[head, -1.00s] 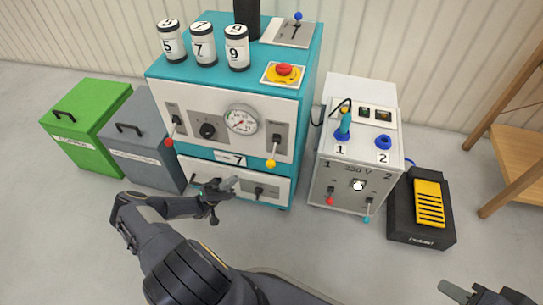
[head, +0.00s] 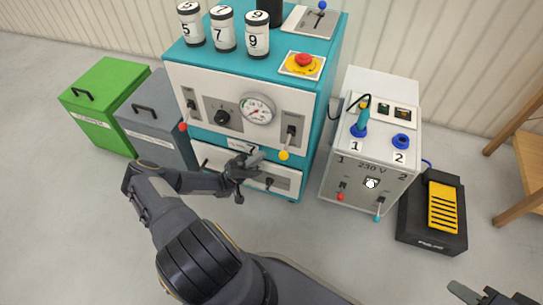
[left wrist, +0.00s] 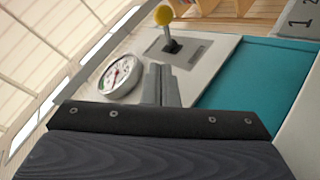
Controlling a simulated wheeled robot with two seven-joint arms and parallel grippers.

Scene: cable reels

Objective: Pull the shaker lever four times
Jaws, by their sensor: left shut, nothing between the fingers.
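The teal and white machine (head: 333,70) has a yellow-knobbed lever (head: 284,155) and a red-knobbed lever (head: 183,126) on its front, both hanging down. A blue-knobbed lever (head: 322,6) stands on its top. I cannot read which one is the shaker lever. My left gripper (head: 260,156) is shut and empty, just left of the yellow knob and apart from it. In the left wrist view the yellow knob (left wrist: 164,15) is beyond the closed fingers (left wrist: 161,82). My right gripper (head: 463,292) is partly in view at the bottom right, away from the machine.
A gauge (head: 257,109) sits between the front levers; drawers lie below. The 230 V box (head: 370,182) with two small levers stands to the right, beside a black and yellow pedal (head: 443,208). Green (head: 110,90) and grey (head: 157,121) bins stand left. Three numbered jars (head: 223,30) are on top.

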